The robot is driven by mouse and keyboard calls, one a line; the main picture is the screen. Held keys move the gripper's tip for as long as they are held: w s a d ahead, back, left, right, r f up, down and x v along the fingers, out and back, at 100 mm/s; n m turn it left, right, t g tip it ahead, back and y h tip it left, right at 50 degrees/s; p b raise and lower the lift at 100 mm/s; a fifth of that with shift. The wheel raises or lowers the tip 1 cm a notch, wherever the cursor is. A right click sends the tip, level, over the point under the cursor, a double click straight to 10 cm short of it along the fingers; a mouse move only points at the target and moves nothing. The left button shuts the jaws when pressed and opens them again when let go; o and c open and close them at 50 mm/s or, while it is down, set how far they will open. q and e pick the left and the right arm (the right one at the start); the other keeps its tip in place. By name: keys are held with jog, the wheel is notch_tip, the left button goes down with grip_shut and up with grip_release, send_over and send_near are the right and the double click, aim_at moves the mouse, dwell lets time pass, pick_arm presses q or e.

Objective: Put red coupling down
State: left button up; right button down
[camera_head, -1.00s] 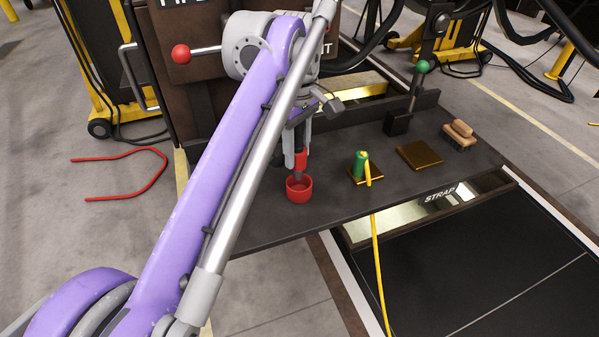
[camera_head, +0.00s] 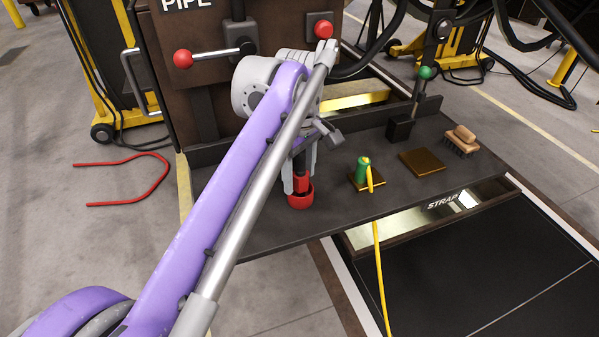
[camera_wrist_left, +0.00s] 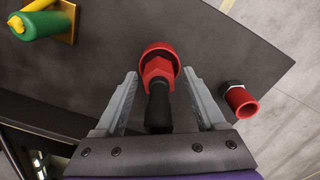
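The red coupling (camera_head: 302,184) has a red hexagonal body and a black upper part. It stands about upright in a round red cup (camera_head: 299,202) on the dark shelf. In the left wrist view the coupling (camera_wrist_left: 157,72) sits inside the cup's rim (camera_wrist_left: 172,51), its black end toward me. My left gripper (camera_head: 299,180) points down over it. In the left wrist view its fingers (camera_wrist_left: 160,88) are spread on both sides of the coupling, with gaps showing. The cup's inside is mostly hidden. My right gripper is out of view.
A second red fitting with a black collar (camera_wrist_left: 239,99) lies right in the wrist view. A green and yellow item (camera_head: 363,169) stands on a brass plate, with another brass plate (camera_head: 422,162) and a brush (camera_head: 461,140) farther right.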

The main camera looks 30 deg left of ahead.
pick_arm(q)
jog(key=shift+r, duration=0.1)
notch_tip(320, 180, up, 12)
jog(key=shift+r+p, duration=0.1)
jog(key=shift+p, duration=1.05)
